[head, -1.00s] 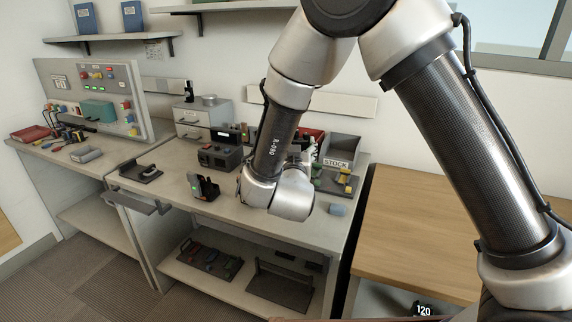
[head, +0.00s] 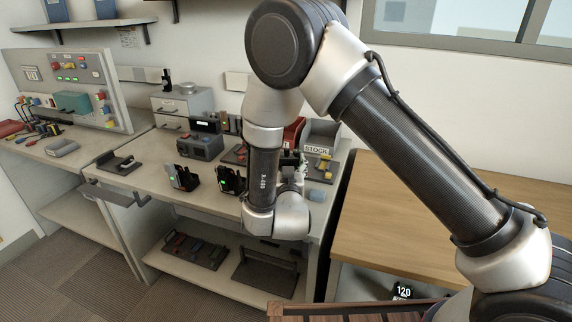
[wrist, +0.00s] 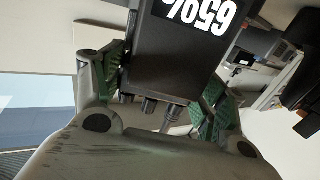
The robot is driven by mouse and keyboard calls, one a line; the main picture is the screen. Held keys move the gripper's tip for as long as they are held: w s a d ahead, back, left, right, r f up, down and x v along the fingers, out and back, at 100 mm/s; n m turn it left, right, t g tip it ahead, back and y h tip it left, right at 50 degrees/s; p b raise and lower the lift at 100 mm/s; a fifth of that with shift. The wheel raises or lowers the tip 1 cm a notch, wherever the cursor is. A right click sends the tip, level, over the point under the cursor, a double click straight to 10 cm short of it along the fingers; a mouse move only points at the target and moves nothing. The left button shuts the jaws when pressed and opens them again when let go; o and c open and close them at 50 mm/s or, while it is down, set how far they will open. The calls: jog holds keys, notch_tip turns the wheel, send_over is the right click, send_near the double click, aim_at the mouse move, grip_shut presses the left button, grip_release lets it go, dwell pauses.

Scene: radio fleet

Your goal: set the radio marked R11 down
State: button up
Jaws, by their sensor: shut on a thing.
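My gripper (wrist: 163,88) is shut on a black radio (wrist: 180,60) in the wrist view. Its green pads press on both sides of the radio. No R11 mark is readable. In the head view my wrist and forearm mostly hide the gripper and the held radio, over the right part of the bench (head: 215,205). A dark upright radio in a holder (head: 231,181) and another holder with a green light (head: 184,178) stand left of my arm.
A STOCK bin (head: 319,138), a grey box with knobs (head: 200,146) and a small drawer cabinet (head: 183,104) stand at the back. A flat dark stand (head: 118,165) lies at the left. A wooden table (head: 385,220) is to the right. A blue cylinder (head: 317,195) sits near the bench's right edge.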

jog(key=o, duration=1.3)
jog(key=shift+f, duration=0.1)
jog(key=shift+s, duration=0.15)
jog(key=s, duration=0.7)
jog(key=shift+s+d, duration=0.15)
